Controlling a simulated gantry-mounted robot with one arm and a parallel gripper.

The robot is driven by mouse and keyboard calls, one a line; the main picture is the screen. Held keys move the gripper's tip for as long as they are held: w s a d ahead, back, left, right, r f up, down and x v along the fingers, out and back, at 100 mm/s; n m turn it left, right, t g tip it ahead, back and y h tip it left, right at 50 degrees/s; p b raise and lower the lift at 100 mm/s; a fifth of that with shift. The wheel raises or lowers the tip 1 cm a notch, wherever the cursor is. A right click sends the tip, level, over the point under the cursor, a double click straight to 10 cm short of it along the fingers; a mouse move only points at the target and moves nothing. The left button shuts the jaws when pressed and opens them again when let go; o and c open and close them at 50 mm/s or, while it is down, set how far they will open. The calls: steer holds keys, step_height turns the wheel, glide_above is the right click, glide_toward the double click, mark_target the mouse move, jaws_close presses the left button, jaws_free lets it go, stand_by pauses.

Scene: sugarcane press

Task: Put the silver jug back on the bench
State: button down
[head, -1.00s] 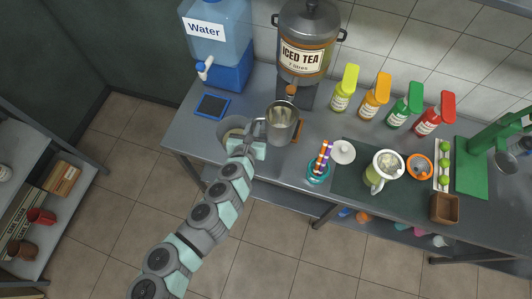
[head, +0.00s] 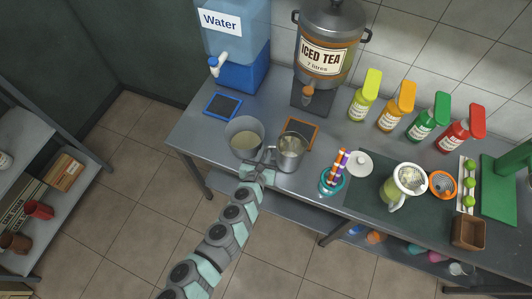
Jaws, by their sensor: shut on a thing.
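The silver jug (head: 291,156) is upright near the front edge of the bench (head: 210,150), left of the teal cup of straws. My gripper (head: 270,159) is at the jug's left side, shut on its handle. The fingertips are small in this view and partly merge with the handle. I cannot tell whether the jug's base touches the bench or hovers just above it.
A grey bucket (head: 245,138) stands close left of the jug. Behind are an orange-framed mat (head: 302,127) and the iced tea dispenser (head: 331,45). The teal straw cup (head: 332,182) and a white lid (head: 359,163) are to the right. Bare bench shows left of the bucket.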

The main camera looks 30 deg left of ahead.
steer(key=shift+f, duration=0.2)
steer(key=shift+f, duration=0.15)
steer(key=c, duration=1.7)
jaws_free()
